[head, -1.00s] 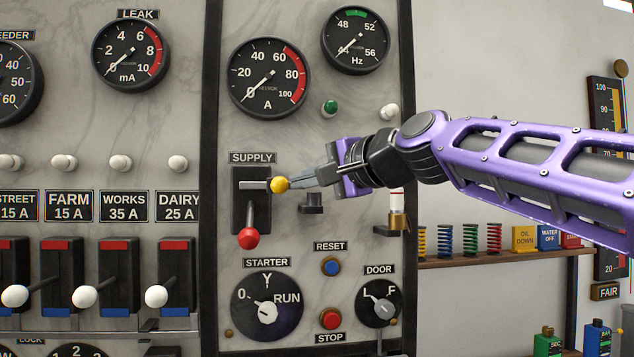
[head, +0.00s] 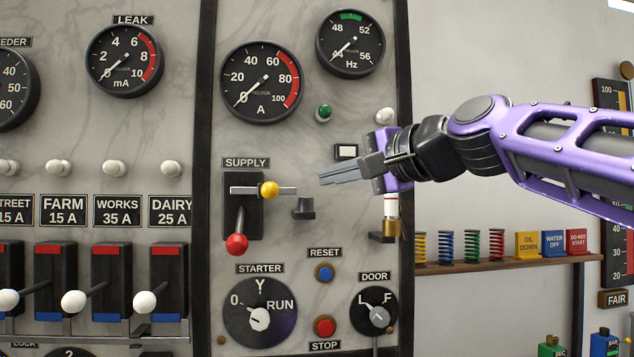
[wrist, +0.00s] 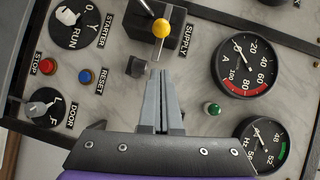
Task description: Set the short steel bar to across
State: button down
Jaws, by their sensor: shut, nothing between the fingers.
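The short steel bar (head: 246,190) lies level, across the black SUPPLY switch block (head: 243,218). Its yellow ball knob (head: 269,189) stands out in front of it, right of the block. A longer lever with a red ball (head: 237,244) hangs down from the same block. My gripper (head: 322,178) is shut and empty, to the right of the knob and apart from it. Its closed fingers (wrist: 163,74) also show in the wrist view.
A small dark bracket (head: 304,209) juts from the panel between the knob and my fingers. The STARTER dial (head: 260,312), RESET button (head: 325,272) and STOP button (head: 324,326) sit lower. Gauges are above.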

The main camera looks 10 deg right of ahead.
jog(key=f+v, duration=0.1)
jog(key=v, duration=0.5)
jog(key=shift+s+r, duration=0.15)
jog(key=shift+r, duration=0.3)
jog(key=s+f+n+g+h, duration=0.2)
jog(key=s+f+n, duration=0.1)
jog(key=f, duration=1)
jog(key=s+a+f+n+g+h, duration=0.1)
jog(key=s+f+n+g+h, duration=0.2)
jog(key=f, duration=1)
jog(key=s+a+f+n+g+h, duration=0.1)
jog(key=s+f+n+g+h, duration=0.2)
jog(key=s+f, duration=0.5)
notch_tip(320, 180, down, 5)
jog(key=shift+s+n+p, duration=0.25)
jog(key=shift+n+p, duration=0.15)
jog(key=shift+n, duration=0.2)
